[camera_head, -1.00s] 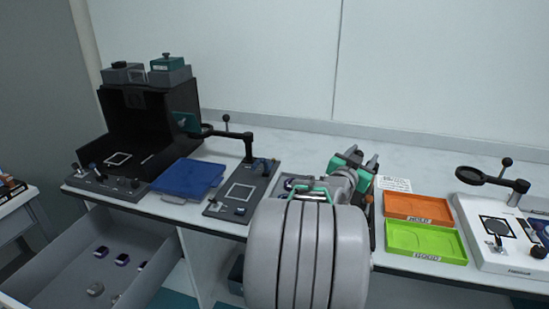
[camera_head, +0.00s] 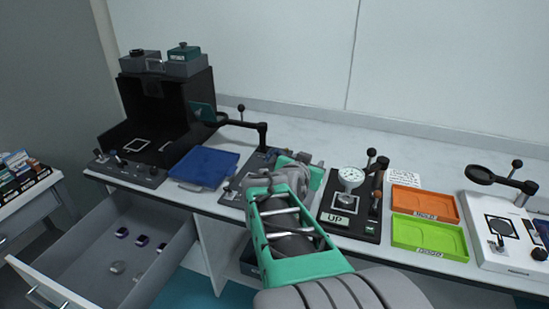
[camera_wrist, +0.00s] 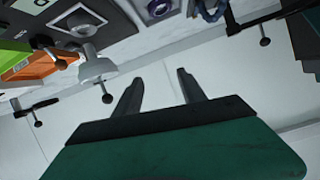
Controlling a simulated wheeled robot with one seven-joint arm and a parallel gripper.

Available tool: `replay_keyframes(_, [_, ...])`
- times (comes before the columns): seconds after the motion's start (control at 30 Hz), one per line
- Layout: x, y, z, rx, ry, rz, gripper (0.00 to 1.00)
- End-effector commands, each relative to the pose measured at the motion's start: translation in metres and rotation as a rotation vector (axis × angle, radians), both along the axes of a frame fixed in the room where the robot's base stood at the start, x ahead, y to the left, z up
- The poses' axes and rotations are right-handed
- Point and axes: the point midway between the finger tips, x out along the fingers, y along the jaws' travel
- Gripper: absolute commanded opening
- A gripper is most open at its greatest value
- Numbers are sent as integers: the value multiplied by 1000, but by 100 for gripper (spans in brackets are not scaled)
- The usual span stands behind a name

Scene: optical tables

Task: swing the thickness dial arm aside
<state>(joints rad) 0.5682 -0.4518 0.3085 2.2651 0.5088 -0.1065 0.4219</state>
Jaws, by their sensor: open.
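The thickness dial (camera_head: 350,178) is a round white gauge on a black base (camera_head: 350,223) marked "UP". A dark upright handle with a black ball (camera_head: 371,153) stands behind it. My gripper (camera_wrist: 158,82) is open, with nothing between its fingers in the wrist view. In the head view my gripper is left of the dial and apart from it; its fingertips are hard to make out. In the wrist view a pale fixture with a black knob (camera_wrist: 95,68) lies to the left of the fingers; I cannot tell whether it is the dial.
Right of the dial are an orange tray (camera_head: 423,203), a green tray (camera_head: 428,237) and a white station with a magnifier (camera_head: 505,240). To the left are a blue tray (camera_head: 204,167) and a black enclosure (camera_head: 160,110). A drawer (camera_head: 125,250) stands open below.

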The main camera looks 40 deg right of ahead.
Motion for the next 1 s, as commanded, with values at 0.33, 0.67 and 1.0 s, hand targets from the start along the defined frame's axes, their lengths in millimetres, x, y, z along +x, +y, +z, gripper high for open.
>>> replay_keyframes(0.33, [35, 69, 10, 129, 111, 183, 48])
replay_keyframes(0.67, [41, 90, 7, 163, 150, 238, 48])
replay_keyframes(1.0, [38, 91, 2, 162, 196, 252, 48])
